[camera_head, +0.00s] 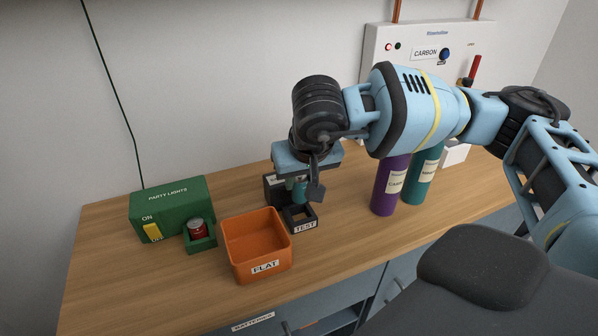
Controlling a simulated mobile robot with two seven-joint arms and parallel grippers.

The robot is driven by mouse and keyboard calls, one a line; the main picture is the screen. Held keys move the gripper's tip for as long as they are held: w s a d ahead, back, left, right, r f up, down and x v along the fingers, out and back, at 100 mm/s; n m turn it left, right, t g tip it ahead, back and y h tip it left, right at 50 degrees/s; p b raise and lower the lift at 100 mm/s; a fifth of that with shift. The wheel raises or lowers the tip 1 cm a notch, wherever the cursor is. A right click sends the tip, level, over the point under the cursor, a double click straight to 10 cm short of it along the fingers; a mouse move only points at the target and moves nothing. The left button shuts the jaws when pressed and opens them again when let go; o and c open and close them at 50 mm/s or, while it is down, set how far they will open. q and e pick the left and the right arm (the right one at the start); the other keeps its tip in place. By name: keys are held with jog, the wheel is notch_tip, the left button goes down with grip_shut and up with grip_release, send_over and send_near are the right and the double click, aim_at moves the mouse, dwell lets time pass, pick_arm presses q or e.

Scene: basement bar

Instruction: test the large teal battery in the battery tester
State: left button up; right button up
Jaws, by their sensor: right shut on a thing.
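My right gripper (308,190) points down over the battery tester (302,227), a dark box with a square socket and a TEST label. It is shut on a teal battery (299,193), of which only a small part shows between the fingers. The battery is at or just above the tester's socket; I cannot tell whether its lower end is inside. The back part of the tester is partly hidden by the gripper. My left gripper is not in view.
An orange FLAT bin (258,268) stands just left of the tester. A green PARTY LIGHTS box (168,208) with a red battery (196,228) is farther left. Purple (389,188) and teal (422,177) cylinders stand to the right, under my arm. The wooden counter's (110,270) front left is clear.

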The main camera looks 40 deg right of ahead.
aim_at(302, 196)
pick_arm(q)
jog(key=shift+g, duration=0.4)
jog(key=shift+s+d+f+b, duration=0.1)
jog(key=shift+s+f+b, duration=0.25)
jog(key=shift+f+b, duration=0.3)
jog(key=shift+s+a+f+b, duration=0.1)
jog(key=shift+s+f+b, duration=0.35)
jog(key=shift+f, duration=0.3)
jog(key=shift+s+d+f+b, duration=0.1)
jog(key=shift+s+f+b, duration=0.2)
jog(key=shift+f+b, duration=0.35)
pick_arm(e)
jog(key=shift+f, duration=3.25)
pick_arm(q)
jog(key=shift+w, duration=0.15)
pick_arm(e)
jog(key=o, duration=1.1)
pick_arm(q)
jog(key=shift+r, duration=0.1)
pick_arm(e)
jog(key=v, duration=0.7)
jog(key=shift+s+r, duration=0.1)
jog(key=shift+r, duration=0.3)
